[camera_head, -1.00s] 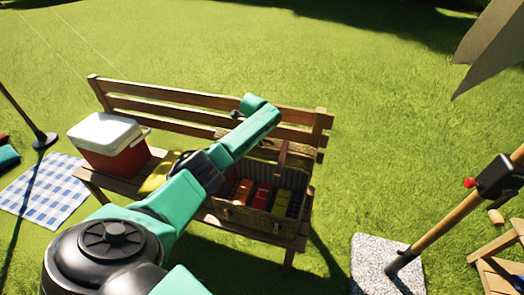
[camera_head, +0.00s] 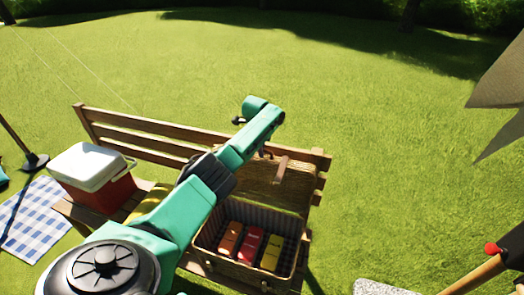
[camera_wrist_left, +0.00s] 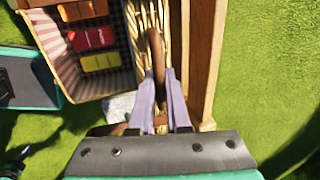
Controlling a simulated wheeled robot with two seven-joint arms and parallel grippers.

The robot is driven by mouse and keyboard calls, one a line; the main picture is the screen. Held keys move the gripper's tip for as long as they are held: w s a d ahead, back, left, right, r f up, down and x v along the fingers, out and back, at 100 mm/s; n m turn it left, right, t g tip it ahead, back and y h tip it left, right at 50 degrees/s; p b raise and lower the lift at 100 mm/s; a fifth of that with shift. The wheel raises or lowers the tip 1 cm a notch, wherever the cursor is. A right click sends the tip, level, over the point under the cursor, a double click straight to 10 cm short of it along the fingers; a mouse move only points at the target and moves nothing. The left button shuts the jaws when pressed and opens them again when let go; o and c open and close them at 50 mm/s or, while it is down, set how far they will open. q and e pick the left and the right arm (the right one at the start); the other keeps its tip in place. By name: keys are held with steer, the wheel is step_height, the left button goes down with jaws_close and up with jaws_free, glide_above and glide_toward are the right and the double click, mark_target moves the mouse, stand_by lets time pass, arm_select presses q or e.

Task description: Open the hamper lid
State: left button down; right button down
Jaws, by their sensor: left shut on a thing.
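The wicker hamper (camera_head: 204,257) stands on the bench seat, its checked lining and contents in plain sight. Its lid (camera_head: 262,183) is raised and stands up at the hamper's back, in front of the bench's backrest. A brown handle (camera_head: 282,168) sticks out from the lid. In the left wrist view the lid (camera_wrist_left: 150,20) shows edge-on, and my left gripper (camera_wrist_left: 160,92) is shut on the brown handle (camera_wrist_left: 156,52). In the head view my left arm hides part of the lid, and the fingers are hard to make out.
Orange, red and yellow packs (camera_head: 249,246) lie inside the hamper. A red and white cooler (camera_head: 92,178) stands at the left of the wooden bench (camera_head: 130,122). A checked blanket (camera_head: 36,215) lies on the grass at left. A pole (camera_head: 475,277) stands at lower right.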

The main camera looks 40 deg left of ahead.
arm_select(q)
steer(key=shift+w+a+f, duration=0.1)
steer(key=shift+w, duration=0.15)
steer(key=c, duration=0.9)
jaws_free()
steer(key=shift+r, duration=0.3)
steer(key=b+v, duration=0.1)
steer(key=v, duration=1.3)
steer(key=shift+b, duration=0.35)
steer(key=shift+f, duration=0.1)
